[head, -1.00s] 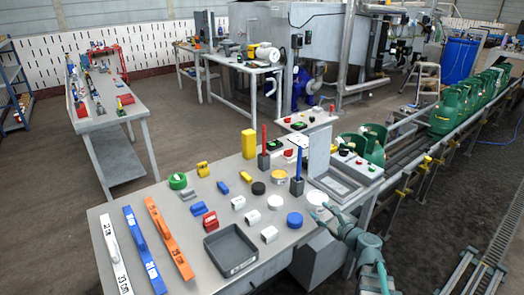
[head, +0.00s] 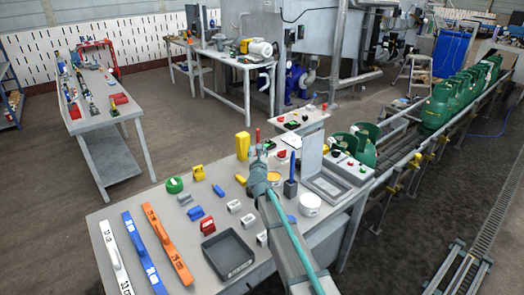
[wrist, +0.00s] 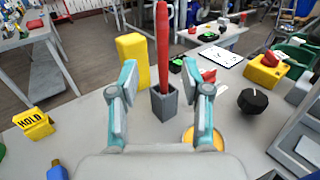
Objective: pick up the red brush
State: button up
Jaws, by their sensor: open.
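The red brush (wrist: 162,50) stands upright in a small dark grey square holder (wrist: 164,104) in the wrist view. My gripper (wrist: 162,92) is open, with one teal finger on each side of the brush and holder as seen from the wrist. I cannot tell how far the fingertips are from the brush. In the head view, only the top of the red brush (head: 257,135) shows above my gripper (head: 258,160), which hides the holder and lower part.
A yellow block (wrist: 134,60) stands just left of the brush. A yellow-topped round container (wrist: 202,138) is close at the right. A blue brush (head: 291,168) stands to the right. A grey tray (head: 228,254) and long level-like bars lie on the table.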

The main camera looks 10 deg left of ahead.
aim_at(258, 140)
jog(key=w, duration=0.3)
jog(key=w+p, duration=0.1)
jog(key=shift+w+a, duration=0.3)
jog(key=shift+a, duration=0.05)
jog(key=shift+w+a+f+p, duration=0.1)
jog(key=shift+w+p, duration=0.65)
jog(key=shift+w, duration=0.75)
jog(key=shift+w+a+f+p, duration=0.1)
jog(key=shift+w+p, duration=0.6)
jog(key=shift+w, duration=0.8)
grip_shut()
